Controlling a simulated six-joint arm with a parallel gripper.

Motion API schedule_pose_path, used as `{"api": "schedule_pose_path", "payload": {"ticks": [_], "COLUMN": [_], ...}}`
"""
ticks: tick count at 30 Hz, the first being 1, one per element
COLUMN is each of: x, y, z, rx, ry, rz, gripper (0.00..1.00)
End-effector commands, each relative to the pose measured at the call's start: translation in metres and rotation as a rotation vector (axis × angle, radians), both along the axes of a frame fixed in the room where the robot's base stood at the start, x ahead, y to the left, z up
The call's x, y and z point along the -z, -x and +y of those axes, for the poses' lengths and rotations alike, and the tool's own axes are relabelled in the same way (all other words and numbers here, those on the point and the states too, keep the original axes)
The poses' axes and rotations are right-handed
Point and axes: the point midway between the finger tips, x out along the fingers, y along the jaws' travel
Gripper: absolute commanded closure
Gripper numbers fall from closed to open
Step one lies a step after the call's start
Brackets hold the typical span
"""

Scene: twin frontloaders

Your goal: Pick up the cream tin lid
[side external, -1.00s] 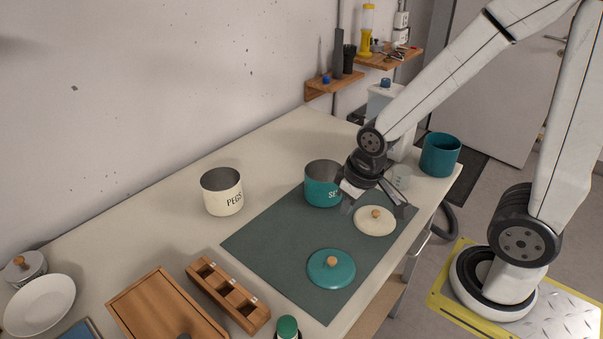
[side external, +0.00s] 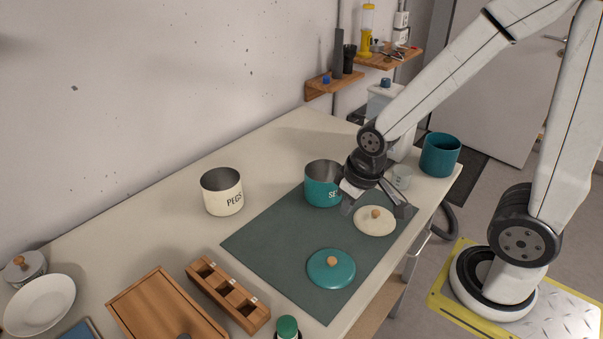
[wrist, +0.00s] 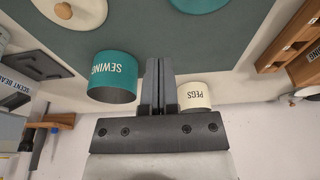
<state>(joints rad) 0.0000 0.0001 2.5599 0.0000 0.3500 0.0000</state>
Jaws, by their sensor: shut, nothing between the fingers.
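The cream tin lid (side external: 374,226) lies flat on the dark green mat (side external: 270,245), with its round wooden knob up. It also shows at the top left of the wrist view (wrist: 46,9), cut off by the frame edge. My gripper (side external: 376,200) is above the mat, behind the lid and beside the teal SEWING tin (side external: 322,190), apart from the lid. In the wrist view its fingers (wrist: 159,66) are together with nothing between them. The open cream PEGS tin (side external: 222,194) stands left of the mat.
A teal lid (side external: 330,272) with a wooden knob lies at the mat's front. A wooden rack (side external: 228,296) stands to its left. The mat's middle is clear.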

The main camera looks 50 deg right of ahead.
Motion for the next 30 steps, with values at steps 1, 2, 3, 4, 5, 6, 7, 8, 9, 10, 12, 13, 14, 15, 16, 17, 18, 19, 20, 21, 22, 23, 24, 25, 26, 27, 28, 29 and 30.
{"api": "schedule_pose_path", "payload": {"ticks": [1,2,3,4,5,6,7,8,9,10,12,13,14,15,16,17,18,19,20,21,22,23,24,25,26,27,28,29,30], "x": [0.000,0.000,0.000,0.000,0.000,0.000,0.000,0.000,0.000,0.000,0.000,0.000,0.000,0.000,0.000,0.000,0.000,0.000,0.000,0.000,0.000,0.000,0.000,0.001,0.001,0.001,0.001,0.001,0.002], "y": [0.000,0.000,0.000,0.000,0.000,0.000,0.000,0.000,0.000,0.000,0.000,0.000,0.000,0.000,0.000,0.000,0.000,0.000,0.000,0.000,0.000,0.000,-0.001,-0.001,-0.001,-0.001,-0.001,-0.002,-0.002], "z": [0.000,0.000,0.000,0.000,0.000,0.000,0.000,0.000,0.000,0.000,0.000,0.000,0.000,0.000,0.000,0.000,0.000,0.000,-0.001,-0.001,-0.002,-0.003,-0.004,-0.005,-0.007,-0.009,-0.011,-0.013,-0.015], "rx": [0.000,0.000,0.000,0.000,0.000,0.000,0.000,0.000,0.000,0.000,0.000,0.000,0.000,0.000,0.000,0.000,-0.002,-0.004,-0.008,-0.014,-0.021,-0.031,-0.046,-0.061,-0.077,-0.103,-0.124,-0.148,-0.184], "ry": [0.000,0.000,0.000,0.000,0.000,0.000,0.000,0.000,0.000,0.000,0.000,0.000,0.000,0.000,0.000,0.000,0.000,0.001,0.002,0.004,0.006,0.009,0.014,0.019,0.023,0.030,0.036,0.042,0.052], "rz": [0.000,0.000,0.000,0.000,0.000,0.000,0.000,0.000,0.000,0.000,0.000,0.000,0.000,0.000,0.000,0.000,0.000,0.000,0.001,0.002,0.003,0.005,0.007,0.010,0.012,0.016,0.019,0.023,0.030], "gripper": [1.00,1.00,0.90,0.81,0.71,0.59,0.49,0.40,0.31,0.31,0.31,0.31,0.31,0.31,0.31,0.31,0.31,0.31,0.31,0.31,0.31,0.31,0.31,0.31,0.31,0.31,0.31,0.31,0.31]}}
